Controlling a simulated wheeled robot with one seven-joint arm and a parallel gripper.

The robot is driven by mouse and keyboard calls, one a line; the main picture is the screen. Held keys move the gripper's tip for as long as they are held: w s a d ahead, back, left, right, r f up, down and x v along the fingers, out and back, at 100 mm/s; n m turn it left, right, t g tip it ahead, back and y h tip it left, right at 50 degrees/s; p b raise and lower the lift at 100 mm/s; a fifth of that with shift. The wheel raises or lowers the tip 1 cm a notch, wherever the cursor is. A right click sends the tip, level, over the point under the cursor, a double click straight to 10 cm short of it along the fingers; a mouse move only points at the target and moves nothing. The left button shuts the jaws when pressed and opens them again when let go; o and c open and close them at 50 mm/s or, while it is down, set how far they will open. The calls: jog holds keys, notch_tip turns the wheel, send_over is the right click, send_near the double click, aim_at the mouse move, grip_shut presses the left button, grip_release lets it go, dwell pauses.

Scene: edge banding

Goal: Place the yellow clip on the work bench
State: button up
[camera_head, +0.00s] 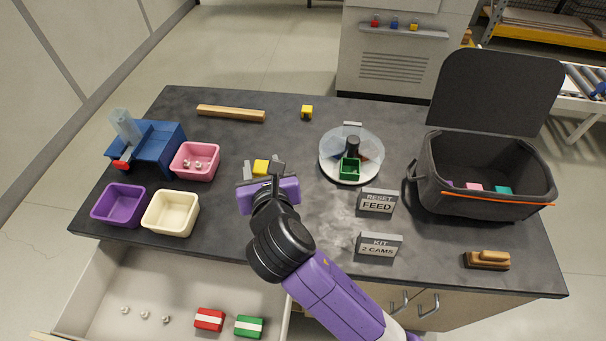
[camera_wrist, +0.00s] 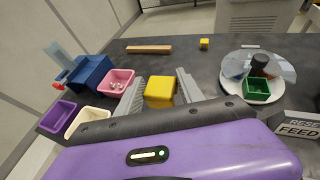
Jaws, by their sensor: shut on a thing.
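The yellow clip (camera_head: 261,166) is a small yellow block between the fingers of my gripper (camera_head: 263,170). In the wrist view the yellow clip (camera_wrist: 160,91) sits between the two grey fingers, and my gripper (camera_wrist: 160,88) is shut on it. Its lower part is hidden by the gripper body, and I cannot tell whether it touches the bench top. The work bench (camera_head: 290,142) is a dark grey top below the gripper.
Pink (camera_head: 195,162), purple (camera_head: 120,205) and cream (camera_head: 171,213) bins and a blue fixture (camera_head: 158,147) are at left. A round turntable (camera_head: 340,172) and dark open case (camera_head: 480,208) are at right. An open drawer (camera_head: 180,285) lies below. Bare bench surrounds the gripper.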

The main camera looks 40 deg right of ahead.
notch_tip(320, 180, down, 20)
jog(key=shift+r+b, duration=0.2)
jog(key=shift+b, duration=0.75)
jog(key=shift+f, duration=0.1)
jog(key=o, duration=1.3)
jog(key=shift+s+r, duration=0.2)
jog(key=v, duration=1.1)
jog(key=shift+s+a+r, duration=0.15)
jog(key=shift+s+r, duration=0.05)
jog(key=shift+r, duration=0.05)
